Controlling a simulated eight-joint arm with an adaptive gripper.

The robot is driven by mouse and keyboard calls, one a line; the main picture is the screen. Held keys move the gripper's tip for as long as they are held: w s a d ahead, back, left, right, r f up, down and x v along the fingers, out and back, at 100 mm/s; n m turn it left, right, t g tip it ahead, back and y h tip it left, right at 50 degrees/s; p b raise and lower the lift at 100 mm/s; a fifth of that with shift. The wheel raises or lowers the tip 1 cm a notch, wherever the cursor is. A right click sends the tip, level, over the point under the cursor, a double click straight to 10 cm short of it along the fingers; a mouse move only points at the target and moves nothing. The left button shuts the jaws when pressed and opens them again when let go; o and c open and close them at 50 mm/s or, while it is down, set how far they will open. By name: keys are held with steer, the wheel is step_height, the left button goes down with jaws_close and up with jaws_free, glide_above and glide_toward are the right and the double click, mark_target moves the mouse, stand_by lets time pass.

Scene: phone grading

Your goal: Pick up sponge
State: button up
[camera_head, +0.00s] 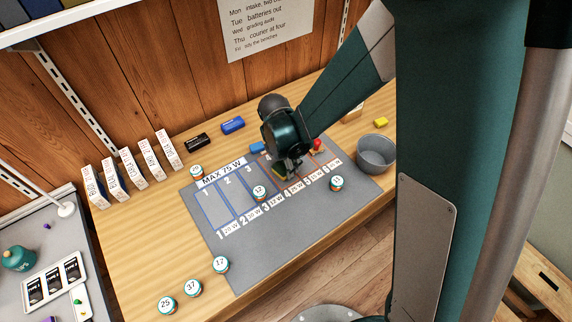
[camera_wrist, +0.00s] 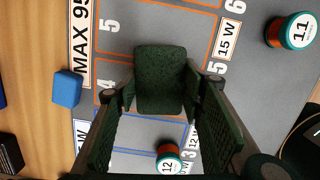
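The sponge (camera_wrist: 160,78) shows its dark green, rough upper face in the wrist view, over the mat's slots 4 and 5. A small yellow part of it shows under my gripper in the head view (camera_head: 278,173). My gripper (camera_wrist: 160,88) has one fingertip on each side of the sponge, very close to its edges. I cannot tell whether the fingertips press on it. In the head view, my gripper (camera_head: 287,172) is low over the mat and hides most of the sponge. Whether the sponge rests on the mat is not clear.
The grey mat (camera_head: 225,252) has numbered slots. A blue block (camera_wrist: 67,88) lies near the mat's back edge.

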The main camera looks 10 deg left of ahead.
step_height(320, 180, up, 10)
steer(key=p, duration=0.1)
steer(key=shift+p, duration=0.35)
steer(key=shift+w, duration=0.1)
stand_by(0.8)
steer(key=w+d+r+p, duration=0.4)
steer(key=w+d, duration=0.2)
steer(key=w, duration=0.5)
steer(key=w+d+r+m+p, duration=0.1)
steer(key=w+d+r+p, duration=0.3)
steer(key=w, duration=0.8)
steer(key=w+d+r+p, duration=0.4)
steer(key=w+d, duration=0.4)
steer(key=w, duration=0.4)
steer(key=shift+d+r+m+p, duration=0.2)
steer(key=shift+r+m+p, duration=0.2)
steer(key=shift+p, duration=0.3)
steer(key=shift+f, duration=0.1)
steer(key=shift+f+p, duration=0.3)
steer(key=shift+f, duration=2.75)
steer(key=shift+f, duration=0.1)
steer(key=shift+f, duration=1.75)
